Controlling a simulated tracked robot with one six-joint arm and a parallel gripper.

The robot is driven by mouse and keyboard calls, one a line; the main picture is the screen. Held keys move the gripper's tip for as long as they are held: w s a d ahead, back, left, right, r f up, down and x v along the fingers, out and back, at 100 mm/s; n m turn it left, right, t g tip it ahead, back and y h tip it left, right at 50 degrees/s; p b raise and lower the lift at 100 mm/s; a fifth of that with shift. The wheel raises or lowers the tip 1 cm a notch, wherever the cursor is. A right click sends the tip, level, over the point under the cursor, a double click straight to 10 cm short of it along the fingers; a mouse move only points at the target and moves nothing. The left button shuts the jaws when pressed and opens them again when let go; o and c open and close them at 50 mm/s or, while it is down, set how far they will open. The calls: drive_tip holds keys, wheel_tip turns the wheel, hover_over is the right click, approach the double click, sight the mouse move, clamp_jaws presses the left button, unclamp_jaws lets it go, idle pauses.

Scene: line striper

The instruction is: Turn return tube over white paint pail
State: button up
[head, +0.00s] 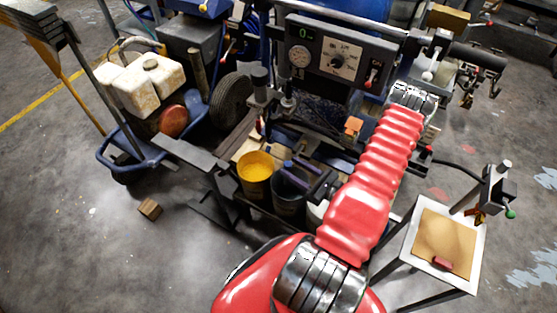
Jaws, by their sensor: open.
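The yellow paint pail (257,168) stands open below the striper's panel. Right of it is a dark pail (288,203) with bluish-purple tube pieces (298,176) across its top. One of these looks like the return tube; which pail its outlet is over I cannot tell. A small white rim (317,211) beside my red arm may be the white paint pail; my arm hides most of it. My gripper (480,96) appears at the upper right, beyond the arm's far joint, with dark fingers spread and nothing between them. It is well away from the pails.
The striper's control panel (337,58) and handlebar stand at the back. A small stand with a tan top (442,239) is at right. A white stained tank (146,83) sits on a blue cart at left. A wood block (150,208) lies on the open floor.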

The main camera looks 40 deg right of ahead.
drive_tip(key=x, duration=0.6)
drive_tip(key=shift+w, duration=0.25)
clamp_jaws()
idle(0.5)
